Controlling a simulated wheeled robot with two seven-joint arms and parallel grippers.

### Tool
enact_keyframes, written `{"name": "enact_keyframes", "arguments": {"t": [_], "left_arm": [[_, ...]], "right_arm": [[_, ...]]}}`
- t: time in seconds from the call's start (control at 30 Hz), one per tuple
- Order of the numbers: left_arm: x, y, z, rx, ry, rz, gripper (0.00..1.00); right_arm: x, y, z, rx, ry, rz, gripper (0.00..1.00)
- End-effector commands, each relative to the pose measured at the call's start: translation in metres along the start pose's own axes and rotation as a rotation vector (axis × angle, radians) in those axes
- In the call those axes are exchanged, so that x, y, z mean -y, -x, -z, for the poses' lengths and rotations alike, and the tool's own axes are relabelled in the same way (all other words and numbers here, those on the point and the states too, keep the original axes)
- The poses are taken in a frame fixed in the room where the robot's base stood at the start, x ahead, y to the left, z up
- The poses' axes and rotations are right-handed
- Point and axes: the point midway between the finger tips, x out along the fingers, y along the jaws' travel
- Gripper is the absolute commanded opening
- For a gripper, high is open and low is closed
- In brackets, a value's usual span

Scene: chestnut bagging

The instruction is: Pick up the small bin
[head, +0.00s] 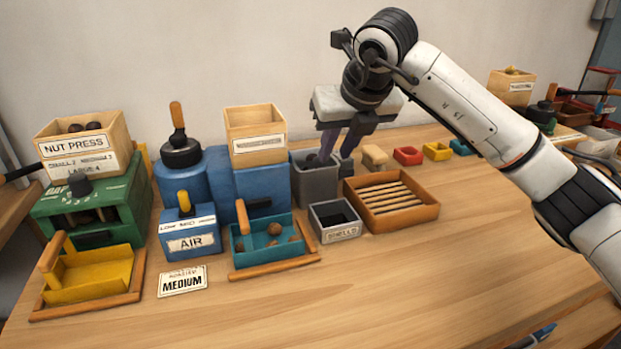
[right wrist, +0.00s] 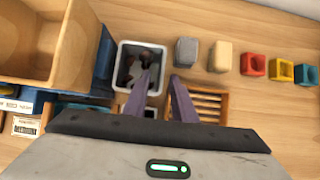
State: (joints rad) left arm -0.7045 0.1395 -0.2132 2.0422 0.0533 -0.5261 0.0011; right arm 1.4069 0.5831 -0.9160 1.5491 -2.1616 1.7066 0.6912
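A grey bin (head: 318,184) stands right of the blue press block. The right wrist view looks down into this bin (right wrist: 122,48), which holds dark pieces. A smaller, lower grey bin (head: 336,232) with a label reading like "SHELLS" stands in front of it. My right gripper (head: 335,160) points down at the taller bin's right side. Its fingers (right wrist: 160,82) are apart with nothing between them that I can make out. One finger is over the bin's opening and the other is outside its right wall. I cannot tell whether they touch it. My left gripper is not in view.
A wooden tray with slats (head: 432,212) lies right of the bins. Small blocks and red (head: 408,155), yellow and blue cups stand behind it. A wooden hopper box (head: 256,135) rises to the left, with a teal tray (head: 240,262) in front. The front table is mostly clear.

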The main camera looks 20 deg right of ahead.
Motion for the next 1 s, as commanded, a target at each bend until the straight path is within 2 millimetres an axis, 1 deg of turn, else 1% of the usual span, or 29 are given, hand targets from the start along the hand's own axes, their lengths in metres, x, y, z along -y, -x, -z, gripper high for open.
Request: {"name": "enact_keyframes", "arguments": {"t": [0.03,0.17,0.27,0.4,0.5,0.6,0.77,0.8,0.93,1.0], "left_arm": [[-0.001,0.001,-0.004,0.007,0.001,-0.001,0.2],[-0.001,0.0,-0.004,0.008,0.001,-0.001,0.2],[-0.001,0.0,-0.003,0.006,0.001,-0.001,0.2],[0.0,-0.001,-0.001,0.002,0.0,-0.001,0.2],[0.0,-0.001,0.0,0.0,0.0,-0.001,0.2],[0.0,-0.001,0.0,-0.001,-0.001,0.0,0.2],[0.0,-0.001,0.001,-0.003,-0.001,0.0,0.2],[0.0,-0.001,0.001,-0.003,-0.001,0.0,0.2],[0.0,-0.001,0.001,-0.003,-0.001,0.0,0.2],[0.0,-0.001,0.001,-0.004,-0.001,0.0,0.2]], "right_arm": [[0.0,-0.006,0.001,-0.002,0.0,0.0,0.24],[0.0,-0.014,0.001,-0.001,0.001,0.0,0.24],[0.001,-0.027,0.002,-0.003,0.0,0.0,0.24],[0.002,-0.049,0.004,-0.004,0.0,0.0,0.24],[0.002,-0.059,0.003,-0.001,0.001,0.0,0.24],[0.002,-0.063,0.003,-0.001,0.001,0.0,0.24],[0.002,-0.064,0.002,0.0,0.001,0.0,0.24],[0.002,-0.063,0.002,0.0,0.001,0.0,0.23],[0.002,-0.063,0.002,0.0,0.001,0.0,0.01],[0.002,-0.063,0.002,0.0,0.001,0.0,0.0]]}}
